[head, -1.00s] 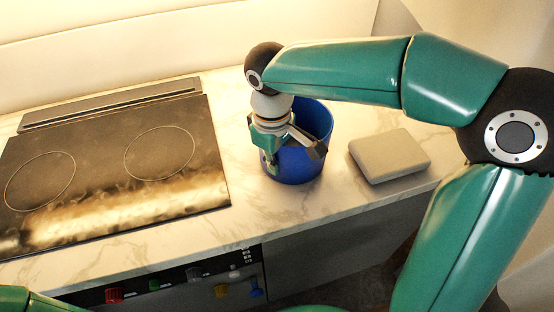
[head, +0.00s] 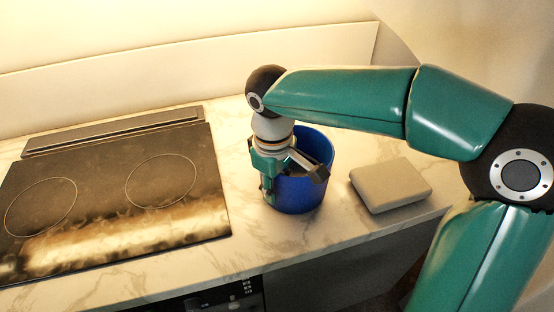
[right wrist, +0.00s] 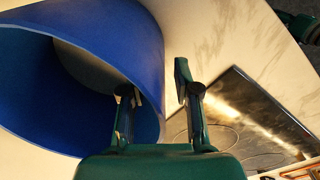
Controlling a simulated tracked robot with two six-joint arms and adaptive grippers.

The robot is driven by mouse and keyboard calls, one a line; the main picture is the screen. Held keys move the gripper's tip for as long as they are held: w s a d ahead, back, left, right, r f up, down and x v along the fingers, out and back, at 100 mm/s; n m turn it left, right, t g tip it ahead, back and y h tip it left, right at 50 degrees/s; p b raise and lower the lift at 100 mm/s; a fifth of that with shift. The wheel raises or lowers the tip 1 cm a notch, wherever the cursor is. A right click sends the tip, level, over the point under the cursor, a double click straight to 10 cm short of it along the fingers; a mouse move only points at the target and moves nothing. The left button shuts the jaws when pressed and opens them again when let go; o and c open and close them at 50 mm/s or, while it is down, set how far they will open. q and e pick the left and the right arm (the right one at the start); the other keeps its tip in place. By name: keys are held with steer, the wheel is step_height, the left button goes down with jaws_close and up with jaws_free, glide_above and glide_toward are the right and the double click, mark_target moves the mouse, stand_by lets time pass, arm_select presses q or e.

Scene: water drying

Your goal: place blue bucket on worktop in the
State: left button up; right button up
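The blue bucket (head: 297,196) stands upright on the pale marbled worktop (head: 236,255), between the cooktop and a grey block. My right gripper (head: 293,182) points down at the bucket's left near side. In the right wrist view its fingers (right wrist: 155,92) are spread, one over the bucket's mouth and one outside its wall. A gap shows between the outer finger and the blue wall (right wrist: 148,55). Whether the inner finger touches the bucket cannot be told. The bucket looks empty where its inside shows. My left gripper is not seen in the head view.
A black cooktop (head: 110,190) with a vent strip (head: 115,132) lies left of the bucket. A grey block (head: 390,186) lies close to its right. A low back wall (head: 190,75) runs behind. Some worktop in front of the bucket is clear, up to the front edge.

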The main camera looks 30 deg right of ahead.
step_height(320, 180, up, 10)
steer(key=p, duration=0.1)
steer(key=shift+s+a+r, duration=0.15)
steer(key=shift+a+r, duration=0.05)
stand_by(0.5)
